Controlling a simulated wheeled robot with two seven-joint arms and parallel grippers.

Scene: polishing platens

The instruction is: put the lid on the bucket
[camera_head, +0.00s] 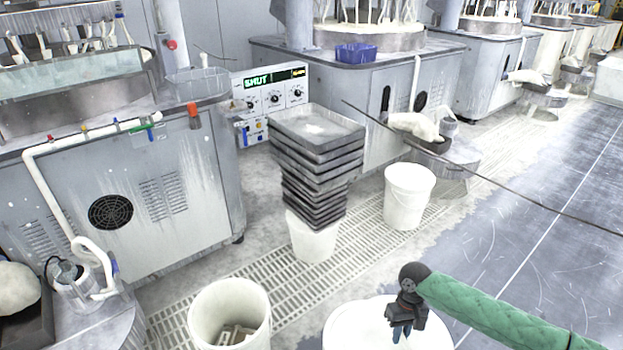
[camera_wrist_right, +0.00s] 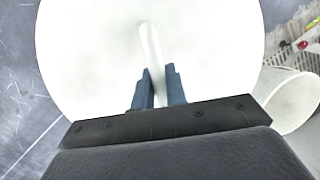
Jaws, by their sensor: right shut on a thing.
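The lid (camera_head: 352,325) is a white disc at the bottom of the head view. My right gripper (camera_head: 402,330) is over it, shut on its raised white grip bar. In the wrist view the lid (camera_wrist_right: 85,60) fills much of the picture, and the blue fingers of my right gripper (camera_wrist_right: 159,88) close on the bar (camera_wrist_right: 150,45). An open white bucket (camera_head: 205,310) stands on the floor left of the lid, with pale pieces inside. A white bucket, partly hidden, shows beside the lid in the wrist view (camera_wrist_right: 290,98). My left gripper is not in view.
A stack of grey trays (camera_head: 318,150) stands on a white bucket (camera_head: 312,243) behind. Another white bucket (camera_head: 425,205) stands to its right. Polishing machines (camera_head: 150,190) line the left and back. A thin dark rod or cable (camera_head: 490,188) crosses the view. Floor is clear at right.

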